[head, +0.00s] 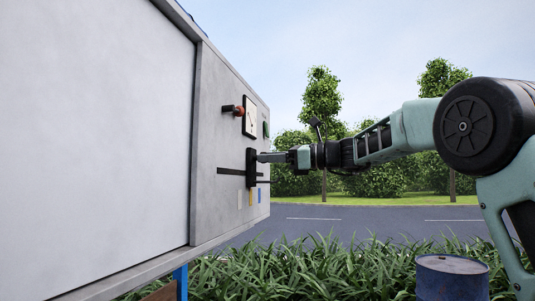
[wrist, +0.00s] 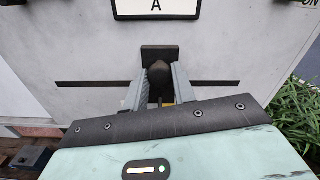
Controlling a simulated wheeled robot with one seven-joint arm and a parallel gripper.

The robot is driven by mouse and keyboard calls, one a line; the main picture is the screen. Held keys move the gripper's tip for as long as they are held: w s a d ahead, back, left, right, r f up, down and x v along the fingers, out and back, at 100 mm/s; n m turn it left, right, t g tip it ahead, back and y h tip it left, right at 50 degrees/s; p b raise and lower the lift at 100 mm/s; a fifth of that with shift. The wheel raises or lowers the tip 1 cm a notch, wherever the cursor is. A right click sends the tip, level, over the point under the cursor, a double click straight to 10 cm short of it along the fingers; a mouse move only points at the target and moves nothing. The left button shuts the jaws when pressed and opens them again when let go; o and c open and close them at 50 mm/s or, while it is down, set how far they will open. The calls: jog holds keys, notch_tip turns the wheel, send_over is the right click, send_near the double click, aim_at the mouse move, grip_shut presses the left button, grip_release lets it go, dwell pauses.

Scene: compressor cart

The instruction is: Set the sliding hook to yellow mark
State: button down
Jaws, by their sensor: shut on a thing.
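The sliding hook (head: 251,168) is a dark upright plate on a thin dark horizontal slot (head: 229,171) in the grey panel. In the wrist view the hook (wrist: 159,53) shows as a dark block with a rounded knob between the fingers. My gripper (head: 264,157) reaches in from the right and is shut on the hook; it also shows in the wrist view (wrist: 160,88). The yellow mark (head: 250,198) is a small strip below the hook in the head view. In the wrist view a bit of yellow (wrist: 168,104) peeks out between the fingers, mostly hidden.
A blue mark (head: 259,196) and a pale mark (head: 239,199) flank the yellow one. A red knob (head: 239,112) sticks out above, beside a white sign (head: 249,117). A blue barrel (head: 452,278) stands at lower right among plants (head: 300,272).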

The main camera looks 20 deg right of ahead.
jog(key=shift+w+d, duration=0.55)
jog(key=shift+w, duration=0.15)
jog(key=c, duration=1.1)
grip_release()
jog(key=shift+c, duration=0.2)
jog(key=b+v, duration=0.6)
jog(key=v, duration=1.1)
jog(key=shift+s+d, duration=0.15)
